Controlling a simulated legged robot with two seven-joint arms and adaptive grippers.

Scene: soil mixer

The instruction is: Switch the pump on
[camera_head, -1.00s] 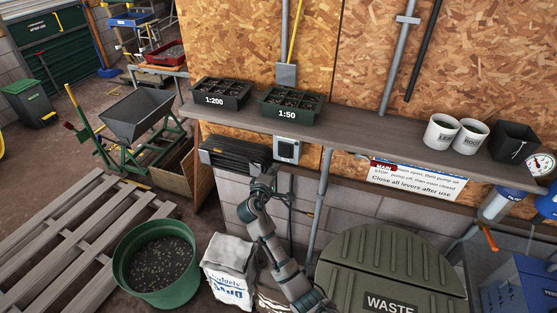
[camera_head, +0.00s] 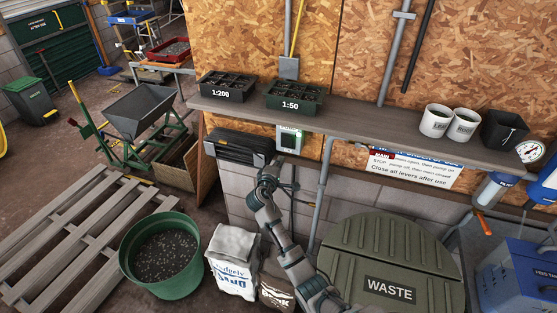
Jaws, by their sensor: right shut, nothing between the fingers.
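A small grey switch box (camera_head: 289,139) is mounted below the shelf, and its face shows a green glow. I take it for the pump switch; its small markings are too fine to read. My right gripper (camera_head: 271,167) is shut and empty, just below and left of the box. It looks apart from the box, though depth is hard to judge. My right arm comes up from the bottom of the view. My left gripper is not in view.
A shelf (camera_head: 352,124) runs above the box, with trays marked 1:200 (camera_head: 221,94) and 1:50 (camera_head: 291,105). A dark slatted unit (camera_head: 238,147) sits left of the gripper. A green WASTE lid (camera_head: 367,245), a sand bag (camera_head: 232,252) and a green tub (camera_head: 160,288) stand below.

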